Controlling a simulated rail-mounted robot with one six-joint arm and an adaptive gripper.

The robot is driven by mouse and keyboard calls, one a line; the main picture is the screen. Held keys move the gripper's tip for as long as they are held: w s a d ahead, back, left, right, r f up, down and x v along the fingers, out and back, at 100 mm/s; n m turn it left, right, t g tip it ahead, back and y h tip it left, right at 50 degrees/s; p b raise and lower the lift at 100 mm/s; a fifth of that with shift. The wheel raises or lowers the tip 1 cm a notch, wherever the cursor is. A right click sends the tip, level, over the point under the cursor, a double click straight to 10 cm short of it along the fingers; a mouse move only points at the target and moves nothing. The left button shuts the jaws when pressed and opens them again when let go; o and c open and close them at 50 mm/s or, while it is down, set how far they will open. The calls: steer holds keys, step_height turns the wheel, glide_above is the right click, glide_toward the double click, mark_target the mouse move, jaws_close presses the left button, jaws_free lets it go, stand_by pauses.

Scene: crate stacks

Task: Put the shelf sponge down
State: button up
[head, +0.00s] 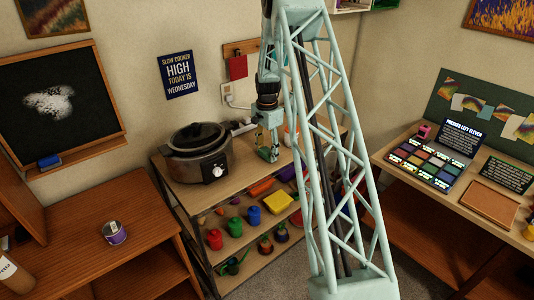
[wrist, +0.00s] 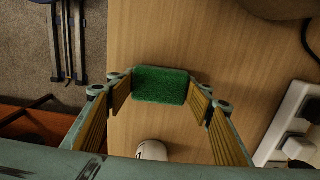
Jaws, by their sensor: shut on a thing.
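The sponge (wrist: 160,79) is a green rounded block in the wrist view, between the fingertips of my gripper (wrist: 160,93). The gripper is shut on it, with a fingertip at each side. Behind the sponge is the bare wooden top of the shelf unit (wrist: 225,55). I cannot tell whether the sponge touches that top or is held just above it. In the head view my gripper (head: 268,152) is low over the shelf top (head: 222,180), right of the slow cooker.
The dark slow cooker (head: 199,152) stands left of my gripper. A white power strip (wrist: 291,122) lies at the right in the wrist view. A white round object (wrist: 152,150) stands near the gripper. Colourful items, including a yellow block (head: 277,201), fill the lower shelf.

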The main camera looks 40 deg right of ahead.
mark_target(267, 152)
steer(key=shift+f, duration=0.3)
steer(key=o, duration=0.9)
steer(key=shift+r, duration=0.1)
steer(key=shift+r, duration=6)
steer(key=shift+r, duration=0.15)
